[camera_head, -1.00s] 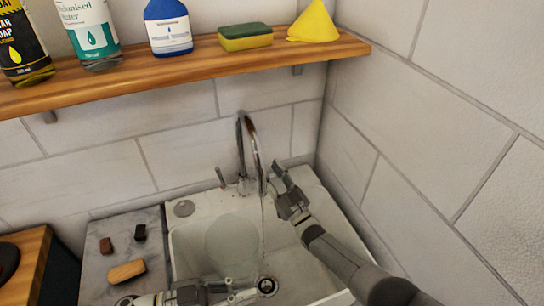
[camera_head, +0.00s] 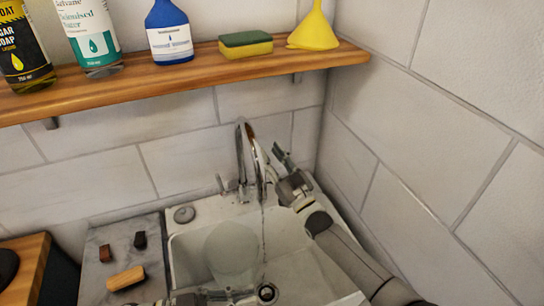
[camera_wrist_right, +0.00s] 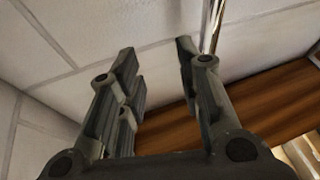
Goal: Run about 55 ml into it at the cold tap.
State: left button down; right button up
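The chrome tap (camera_head: 240,155) stands at the back of the white sink (camera_head: 186,265). A thin stream of water hangs from its spout. A pale translucent vessel (camera_head: 230,246) is in the sink, just left of the stream in the picture; I cannot make out a water level. My left gripper (camera_head: 228,296) is at the bottom edge by the vessel's lower part; its grip is unclear. My right gripper (camera_head: 283,160) is right of the spout. In the right wrist view its fingers (camera_wrist_right: 158,62) are apart and empty, with the chrome pipe (camera_wrist_right: 214,25) beyond them.
A lever (camera_head: 220,184) stands left of the tap. A wooden shelf (camera_head: 190,75) above carries bottles, a sponge (camera_head: 246,44) and a yellow funnel (camera_head: 315,28). A grey counter (camera_head: 100,285) at left holds small blocks and a brush-like wooden piece (camera_head: 126,278). The tiled wall is close on the right.

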jog(key=shift+c, duration=0.5)
jog(key=shift+s+a, duration=0.1)
jog(key=shift+a, duration=0.1)
jog(key=c, duration=0.5)
jog(key=shift+s+a+f+g, duration=0.1)
jog(key=shift+s+a+g, duration=0.05)
jog(key=shift+a+g, duration=0.2)
grip_shut()
jog(key=s+d+m+g+h, duration=0.1)
jog(key=s+d+g+h, duration=0.25)
jog(key=s+h, duration=0.35)
jog(key=shift+y, duration=0.4)
jog(key=w+a+f, duration=0.1)
jog(key=w, duration=0.1)
jog(key=w+a+f, duration=0.1)
jog(key=w+f, duration=0.1)
jog(key=w+a+f, duration=0.1)
jog(key=w+f, duration=0.1)
jog(key=shift+w, duration=0.4)
jog(key=shift+s+d+f, duration=0.2)
jog(key=shift+s+f, duration=0.1)
jog(key=shift+f, duration=0.05)
